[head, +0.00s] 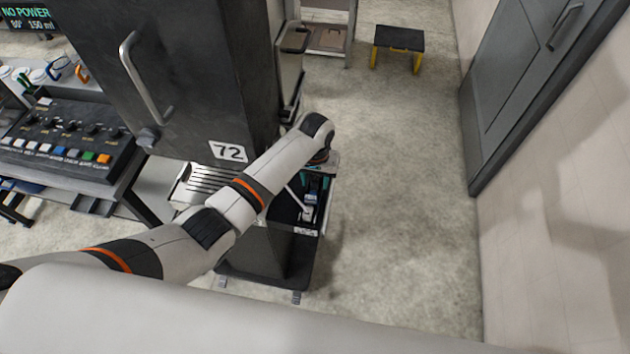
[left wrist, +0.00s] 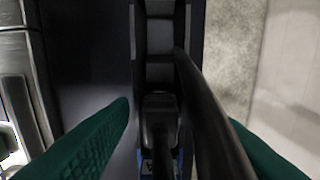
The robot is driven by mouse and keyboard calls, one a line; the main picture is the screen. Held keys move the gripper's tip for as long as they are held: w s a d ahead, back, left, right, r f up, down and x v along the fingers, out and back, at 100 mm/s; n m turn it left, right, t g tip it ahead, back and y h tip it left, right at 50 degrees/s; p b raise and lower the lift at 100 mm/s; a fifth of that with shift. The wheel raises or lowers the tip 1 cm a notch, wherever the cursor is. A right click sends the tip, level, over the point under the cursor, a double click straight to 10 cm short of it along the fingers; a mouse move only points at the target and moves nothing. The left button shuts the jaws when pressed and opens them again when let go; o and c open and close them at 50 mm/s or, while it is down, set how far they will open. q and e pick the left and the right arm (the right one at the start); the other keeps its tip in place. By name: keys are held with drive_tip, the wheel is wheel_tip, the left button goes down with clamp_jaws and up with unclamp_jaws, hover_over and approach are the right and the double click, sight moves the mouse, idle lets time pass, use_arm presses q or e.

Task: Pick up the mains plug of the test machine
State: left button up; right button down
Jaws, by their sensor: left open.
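In the left wrist view, a dark plug-like block (left wrist: 160,108), which looks like the mains plug, sits low in the middle with a thick black cable (left wrist: 194,100) curving beside it. A bit of blue shows just below it. My left gripper (left wrist: 180,115) is open, its green fingers on either side of the block and cable, with gaps to both. In the head view my left gripper (head: 311,196) points down beside the dark machine numbered 72 (head: 190,70). The plug cannot be made out there. My right gripper is not in view.
A dark bin-like unit (head: 262,248) stands below my left forearm. A control panel with coloured buttons (head: 65,140) is at the left. A black and yellow stool (head: 398,42) stands at the back. The floor to the right is clear up to the wall and grey door (head: 525,85).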

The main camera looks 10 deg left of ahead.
sight(315, 179)
use_arm(q)
clamp_jaws()
drive_tip(key=shift+r, duration=0.1)
wheel_tip(315, 179, up, 10)
drive_tip(key=shift+f+b, duration=0.1)
drive_tip(key=shift+b, duration=1.1)
drive_tip(key=shift+r+p, duration=1.05)
drive_tip(key=shift+p, duration=0.3)
drive_tip(key=shift+r, duration=1.5)
